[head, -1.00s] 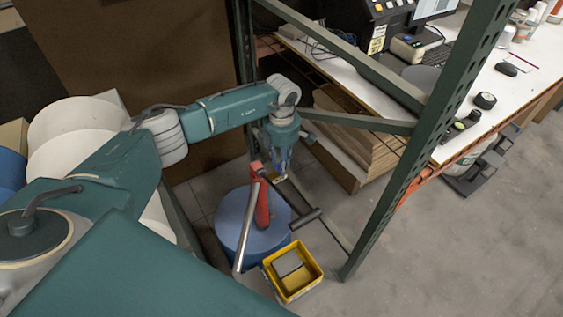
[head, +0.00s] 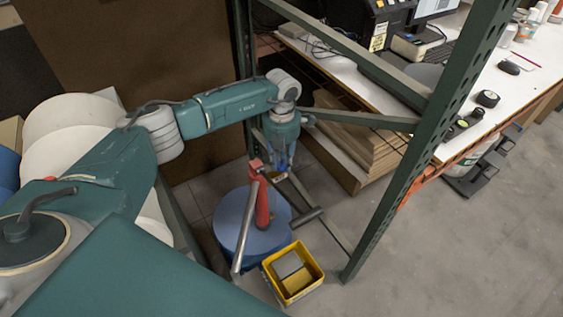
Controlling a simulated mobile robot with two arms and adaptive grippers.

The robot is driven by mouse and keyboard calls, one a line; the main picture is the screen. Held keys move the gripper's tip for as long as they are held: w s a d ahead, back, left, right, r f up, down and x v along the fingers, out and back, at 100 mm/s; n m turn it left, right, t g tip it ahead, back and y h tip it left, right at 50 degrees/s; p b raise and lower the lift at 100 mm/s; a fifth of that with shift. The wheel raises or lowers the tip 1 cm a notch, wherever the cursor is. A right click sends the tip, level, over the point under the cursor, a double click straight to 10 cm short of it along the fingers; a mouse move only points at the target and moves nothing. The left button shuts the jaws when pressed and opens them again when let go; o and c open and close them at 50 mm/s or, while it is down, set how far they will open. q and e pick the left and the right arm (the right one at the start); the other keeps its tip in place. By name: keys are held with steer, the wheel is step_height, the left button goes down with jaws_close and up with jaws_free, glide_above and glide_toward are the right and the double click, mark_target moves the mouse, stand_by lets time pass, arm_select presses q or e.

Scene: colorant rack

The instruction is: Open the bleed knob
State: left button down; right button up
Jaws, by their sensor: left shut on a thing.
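A red hand pump (head: 262,205) with a long grey lever (head: 244,230) stands upright on a blue drum (head: 228,215). My left gripper (head: 277,173) points down at the top of the pump, just right of the lever's upper end. It is shut on a small part there, which I take to be the bleed knob. The knob is mostly hidden by the fingers and too small to make out clearly. My right gripper is not in view.
A green rack post (head: 390,215) rises to the right of the pump. A white worktable (head: 500,98) stands beyond it. Grey floor (head: 460,260) is clear at lower right.

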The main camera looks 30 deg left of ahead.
mark_target(281, 163)
arm_select(q)
steer(key=n, duration=0.4)
steer(key=shift+w+r+n, duration=0.1)
steer(key=shift+n, duration=0.3)
steer(key=n, duration=0.4)
steer(key=shift+n, duration=0.3)
steer(key=c, duration=1.4)
jaws_free()
step_height(281, 163, up, 12)
